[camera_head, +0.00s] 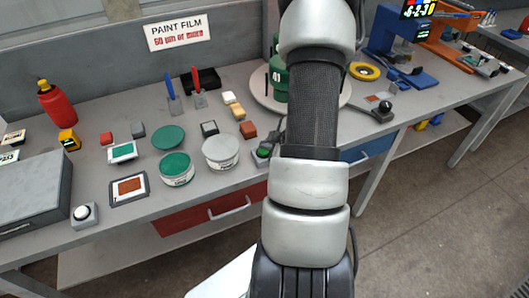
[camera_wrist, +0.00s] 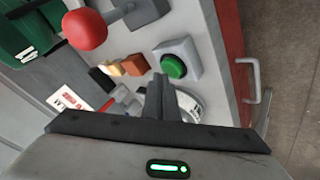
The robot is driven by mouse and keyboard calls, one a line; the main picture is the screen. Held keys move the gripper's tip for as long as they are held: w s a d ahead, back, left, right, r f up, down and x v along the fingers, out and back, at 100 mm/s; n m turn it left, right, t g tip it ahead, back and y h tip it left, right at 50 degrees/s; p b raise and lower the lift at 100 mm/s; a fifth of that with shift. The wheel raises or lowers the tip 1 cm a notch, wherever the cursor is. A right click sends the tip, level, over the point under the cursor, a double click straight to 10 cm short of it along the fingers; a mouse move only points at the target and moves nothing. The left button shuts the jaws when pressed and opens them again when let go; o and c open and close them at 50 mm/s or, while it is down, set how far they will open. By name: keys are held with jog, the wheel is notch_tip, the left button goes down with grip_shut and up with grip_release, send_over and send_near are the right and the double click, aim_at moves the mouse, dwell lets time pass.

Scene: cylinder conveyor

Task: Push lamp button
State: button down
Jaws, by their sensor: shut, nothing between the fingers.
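A green push button (camera_wrist: 173,66) sits on a small grey box (camera_wrist: 187,50) near the front edge of the bench in the wrist view. In the head view the green button (camera_head: 264,151) shows just left of my arm, partly hidden. My gripper (camera_wrist: 159,79) is shut and empty, its fingertips beside the lower left of the button box in the wrist view. I cannot tell whether they touch it. My gripper is hidden behind my arm in the head view. A white round button (camera_head: 82,212) stands on another grey base at the front left.
A red knob (camera_wrist: 84,29) stands close to the green button in the wrist view. Paint tins (camera_head: 220,152) and small blocks (camera_head: 248,130) are to its left in the head view. A green cylinder (camera_head: 278,78) stands behind. A drawer handle (camera_head: 229,208) juts from the bench front.

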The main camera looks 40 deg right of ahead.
aim_at(266, 152)
jog(key=shift+f+b, duration=0.35)
jog(key=shift+f, duration=0.05)
jog(key=shift+r, duration=0.15)
jog(key=shift+r+p, duration=0.75)
jog(key=shift+r, duration=0.05)
jog(key=shift+r+p, duration=2.35)
jog(key=shift+r, duration=0.65)
